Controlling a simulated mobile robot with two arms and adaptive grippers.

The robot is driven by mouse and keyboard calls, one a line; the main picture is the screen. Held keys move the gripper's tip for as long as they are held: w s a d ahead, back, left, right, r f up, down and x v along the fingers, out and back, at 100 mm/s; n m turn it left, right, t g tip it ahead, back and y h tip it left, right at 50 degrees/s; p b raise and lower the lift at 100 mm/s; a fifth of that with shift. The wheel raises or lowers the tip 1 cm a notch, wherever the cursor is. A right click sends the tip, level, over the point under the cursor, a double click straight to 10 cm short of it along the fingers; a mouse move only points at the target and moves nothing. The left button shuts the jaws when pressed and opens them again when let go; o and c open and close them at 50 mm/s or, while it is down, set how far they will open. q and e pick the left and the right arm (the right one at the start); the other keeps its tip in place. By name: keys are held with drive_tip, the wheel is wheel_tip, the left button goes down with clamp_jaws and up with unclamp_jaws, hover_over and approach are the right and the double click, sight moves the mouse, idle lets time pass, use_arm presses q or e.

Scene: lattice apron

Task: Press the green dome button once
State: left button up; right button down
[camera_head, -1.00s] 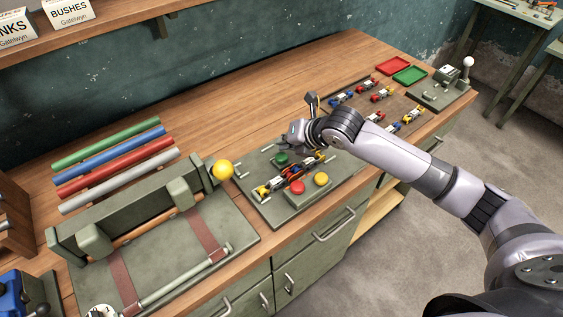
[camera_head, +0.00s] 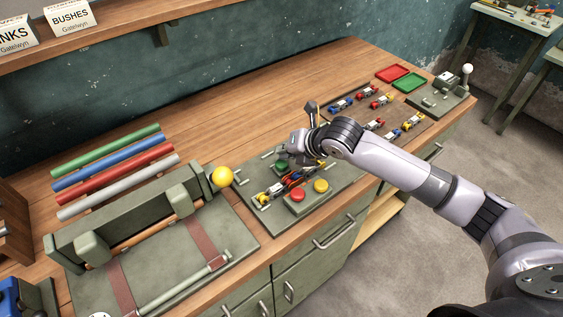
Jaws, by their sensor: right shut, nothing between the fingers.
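The green dome button (camera_head: 281,165) sits on the grey-green panel (camera_head: 345,181) in the middle of the bench, behind a row of small coloured parts. A red dome button (camera_head: 297,195) and a yellow dome button (camera_head: 321,186) sit on a block nearer the front edge. My right gripper (camera_head: 288,161) is shut and empty. Its fingers are low over the panel, right beside the green dome and partly in front of it. I cannot tell whether they touch it. My left gripper is not in view.
A yellow ball knob (camera_head: 222,176) stands at the left of the panel. A grey-green fixture with a long bar (camera_head: 190,257) fills the front left. Coloured rods (camera_head: 115,165) lie behind it. Small parts and red and green trays (camera_head: 409,79) are at the right.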

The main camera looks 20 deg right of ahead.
sight(285, 162)
drive_tip(key=shift+f, duration=0.1)
idle(0.5)
drive_tip(key=shift+f, duration=0.35)
drive_tip(key=shift+s+f+b, duration=0.15)
drive_tip(key=shift+f+b, duration=0.25)
drive_tip(key=shift+f, duration=0.7)
idle(0.7)
drive_tip(key=shift+r, duration=0.1)
drive_tip(key=shift+r+p, duration=1.35)
drive_tip(key=shift+p, duration=0.05)
